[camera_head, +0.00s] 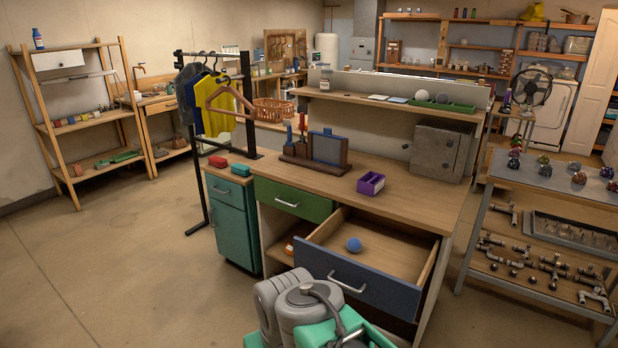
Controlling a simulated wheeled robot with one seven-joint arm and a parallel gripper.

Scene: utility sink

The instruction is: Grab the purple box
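A small purple box (371,184) sits on the wooden top of the workbench (425,198), near its front edge and above the open drawer. It seems open at the top, with a darker inside. Nothing touches or covers it. My arm shows at the bottom middle as grey and teal links, in front of the drawer and well below the box. My gripper's fingers cannot be made out in this view.
An open blue-fronted drawer (357,283) juts out below the box, with a blue ball (354,244) inside. A dark tool holder (316,152) stands left of the box, a grey metal cabinet (440,150) behind right. Bare bench top lies around the box; floor at left is clear.

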